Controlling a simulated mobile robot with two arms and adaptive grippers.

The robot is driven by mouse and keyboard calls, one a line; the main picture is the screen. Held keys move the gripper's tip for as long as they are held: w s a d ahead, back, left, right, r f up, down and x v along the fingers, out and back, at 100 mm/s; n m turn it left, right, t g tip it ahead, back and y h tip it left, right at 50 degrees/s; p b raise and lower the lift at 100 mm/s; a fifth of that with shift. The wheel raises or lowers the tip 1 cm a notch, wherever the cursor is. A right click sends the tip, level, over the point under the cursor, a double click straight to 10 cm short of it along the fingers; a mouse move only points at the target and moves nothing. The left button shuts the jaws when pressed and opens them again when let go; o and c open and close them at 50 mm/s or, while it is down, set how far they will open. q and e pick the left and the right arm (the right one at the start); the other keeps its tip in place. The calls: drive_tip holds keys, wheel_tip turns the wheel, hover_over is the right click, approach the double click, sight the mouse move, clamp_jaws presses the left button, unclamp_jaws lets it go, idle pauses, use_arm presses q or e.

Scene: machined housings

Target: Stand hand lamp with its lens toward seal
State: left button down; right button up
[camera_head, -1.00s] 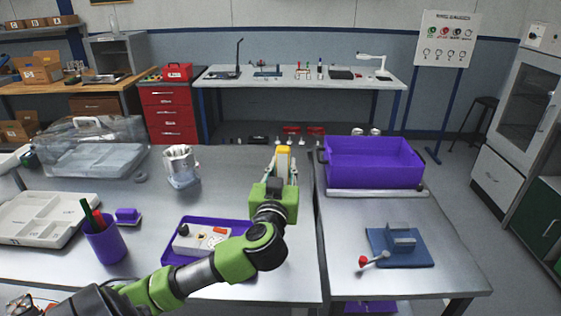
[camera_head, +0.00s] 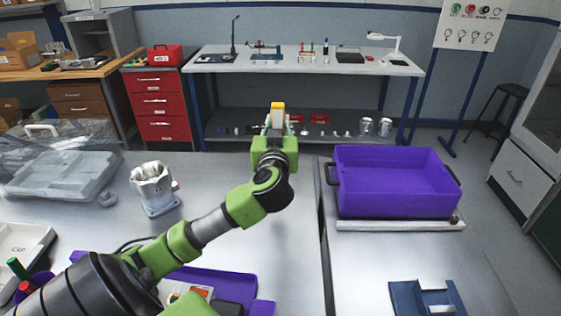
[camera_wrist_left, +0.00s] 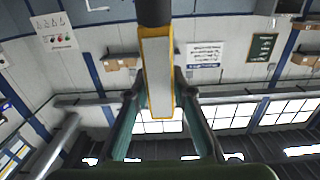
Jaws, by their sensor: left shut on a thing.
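The hand lamp (camera_head: 278,108) is a slim block with a yellow edge and top. My left gripper (camera_head: 277,128) is shut on it and holds it up above the far edge of the metal bench. In the left wrist view, the lamp (camera_wrist_left: 158,75) stands between the two fingers (camera_wrist_left: 162,108), showing a pale grey face in a yellow frame and a dark end at the top. I cannot tell which way its lens faces. A small grey ring (camera_head: 107,200) lies on the bench at left; I cannot tell whether it is the seal. My right gripper is not in view.
A silver machined housing (camera_head: 153,188) stands left of my arm. A purple bin (camera_head: 395,205) is on the right bench, with a blue fixture (camera_head: 408,300) nearer. A clear case (camera_head: 62,178) is at left. A purple tray (camera_head: 238,285) lies below my arm. Bench right of the housing is clear.

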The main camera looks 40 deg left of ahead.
use_arm(q)
drive_tip(key=w+a+f+b, duration=0.2)
drive_tip(key=w+a+f, duration=0.6)
drive_tip(key=w+f, duration=0.2)
wheel_tip(320, 180, down, 2)
drive_tip(key=shift+a+f, duration=0.15)
drive_tip(key=shift+f, duration=0.05)
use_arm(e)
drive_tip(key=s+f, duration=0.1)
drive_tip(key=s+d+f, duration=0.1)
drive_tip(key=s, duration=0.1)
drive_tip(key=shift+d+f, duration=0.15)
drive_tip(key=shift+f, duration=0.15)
use_arm(q)
drive_tip(key=shift+f, duration=0.1)
drive_tip(key=c, duration=1.8)
unclamp_jaws()
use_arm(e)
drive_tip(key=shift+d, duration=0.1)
use_arm(q)
drive_tip(key=shift+o, duration=0.2)
